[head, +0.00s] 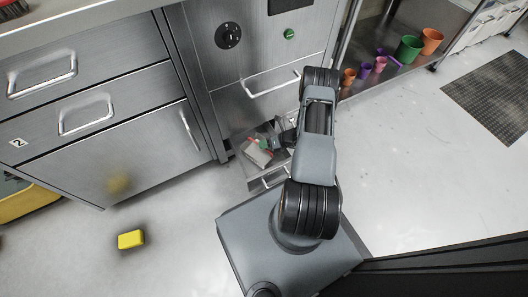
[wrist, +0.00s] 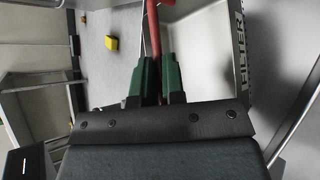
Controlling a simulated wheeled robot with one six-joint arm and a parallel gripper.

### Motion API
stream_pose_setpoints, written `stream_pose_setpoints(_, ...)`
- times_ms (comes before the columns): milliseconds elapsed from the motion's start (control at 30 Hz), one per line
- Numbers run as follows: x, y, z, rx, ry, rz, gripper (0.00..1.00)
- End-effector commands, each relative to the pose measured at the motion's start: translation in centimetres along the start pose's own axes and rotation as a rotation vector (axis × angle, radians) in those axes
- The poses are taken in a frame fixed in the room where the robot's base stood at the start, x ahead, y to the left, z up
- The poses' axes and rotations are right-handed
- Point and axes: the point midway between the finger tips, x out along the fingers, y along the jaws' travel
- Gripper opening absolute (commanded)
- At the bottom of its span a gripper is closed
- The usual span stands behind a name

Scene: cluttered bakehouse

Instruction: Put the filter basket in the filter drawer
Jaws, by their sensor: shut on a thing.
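The filter drawer (head: 262,182) is pulled open low in the steel cabinet, left of my arm in the head view. Its FILTER label and wall (wrist: 238,50) show at the right in the wrist view. My gripper (head: 276,143) is over the drawer. In the wrist view its green fingers (wrist: 158,82) are shut on a red bar (wrist: 153,32), seemingly the handle of the filter basket. The basket (head: 258,153) appears in the head view as a small grey and red thing at the drawer opening. I cannot tell whether it touches the drawer floor.
A yellow block (head: 131,239) lies on the floor at left; it also shows in the wrist view (wrist: 111,43). Closed steel drawers (head: 85,115) stand at left. Colored cups (head: 409,48) stand on a low shelf at right. A dark mat (head: 490,95) lies beyond.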

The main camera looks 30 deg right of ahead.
Motion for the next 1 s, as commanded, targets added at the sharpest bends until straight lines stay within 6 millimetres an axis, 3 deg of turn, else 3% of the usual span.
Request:
stream_pose_setpoints(467,1.8,-3.1,-2.3,0.005,-0.006,-0.004,0.0)
stream_pose_setpoints(767,1.7,-3.1,-2.2,0.005,-0.007,-0.006,0.0)
stream_pose_setpoints(800,1.7,-3.1,-2.2,0.005,-0.007,-0.006,0.11)
stream_pose_setpoints(1000,1.7,-3.1,-2.2,0.005,-0.007,-0.006,0.3)
